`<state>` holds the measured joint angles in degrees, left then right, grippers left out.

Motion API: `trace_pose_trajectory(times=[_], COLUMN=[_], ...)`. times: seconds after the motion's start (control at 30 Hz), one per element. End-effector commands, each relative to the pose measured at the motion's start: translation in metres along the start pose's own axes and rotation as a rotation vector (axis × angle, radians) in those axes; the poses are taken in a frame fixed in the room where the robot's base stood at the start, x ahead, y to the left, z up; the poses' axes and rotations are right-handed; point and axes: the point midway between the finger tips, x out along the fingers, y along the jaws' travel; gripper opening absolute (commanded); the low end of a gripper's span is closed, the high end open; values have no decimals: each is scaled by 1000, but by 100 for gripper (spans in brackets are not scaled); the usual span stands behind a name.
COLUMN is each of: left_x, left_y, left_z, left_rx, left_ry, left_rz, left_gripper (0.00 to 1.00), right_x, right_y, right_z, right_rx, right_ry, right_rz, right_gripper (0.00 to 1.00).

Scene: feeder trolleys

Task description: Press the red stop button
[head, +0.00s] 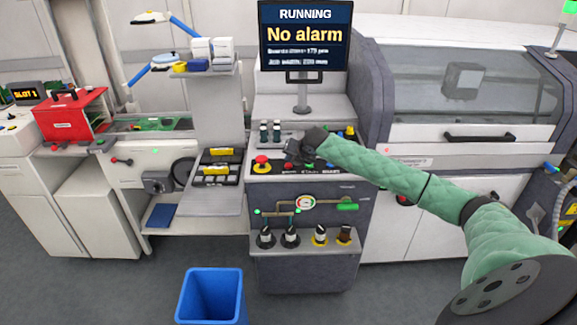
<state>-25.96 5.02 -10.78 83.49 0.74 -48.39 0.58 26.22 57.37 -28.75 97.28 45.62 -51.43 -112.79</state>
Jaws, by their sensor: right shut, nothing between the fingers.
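A red mushroom-shaped button (262,160) on a yellow base sits at the left of the sloped front panel of the central console (310,215). My right arm reaches in from the right, and its dark gripper (293,153) is shut and empty over the panel, just right of the red button. The gripper hides part of the panel, including whatever lies directly beneath it. Whether its tips touch the panel cannot be told. The screen (305,36) above reads RUNNING and No alarm. My left gripper is not in view.
A yellow-topped knob (350,131) is on the panel's right. A machine with a dark window (465,85) stands right, a red box (70,115) left. A blue bin (211,297) is on the floor.

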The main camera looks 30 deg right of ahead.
Motion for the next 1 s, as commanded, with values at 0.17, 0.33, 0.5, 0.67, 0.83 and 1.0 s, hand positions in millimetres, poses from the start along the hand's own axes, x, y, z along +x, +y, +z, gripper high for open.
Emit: trace_pose_trajectory(times=[0.17, 0.33, 0.5, 0.67, 0.83, 1.0], left_x=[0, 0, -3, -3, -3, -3], left_y=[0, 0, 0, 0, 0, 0], left_z=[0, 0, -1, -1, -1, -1], left_rx=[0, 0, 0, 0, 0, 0], left_ry=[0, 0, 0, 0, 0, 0], left_rz=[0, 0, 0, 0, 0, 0], left_gripper=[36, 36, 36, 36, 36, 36], right_x=[0, 0, 3, 5, 6, 6], right_y=[0, 0, -2, -4, -4, -4], right_z=[0, 0, -2, -4, -4, -5], right_rx=[0, 0, -1, -1, -1, 0], right_ry=[0, 0, 0, 0, 0, 0], right_rz=[0, 0, -1, 0, 0, 0], right_gripper=[0, 0, 0, 0, 0, 0])
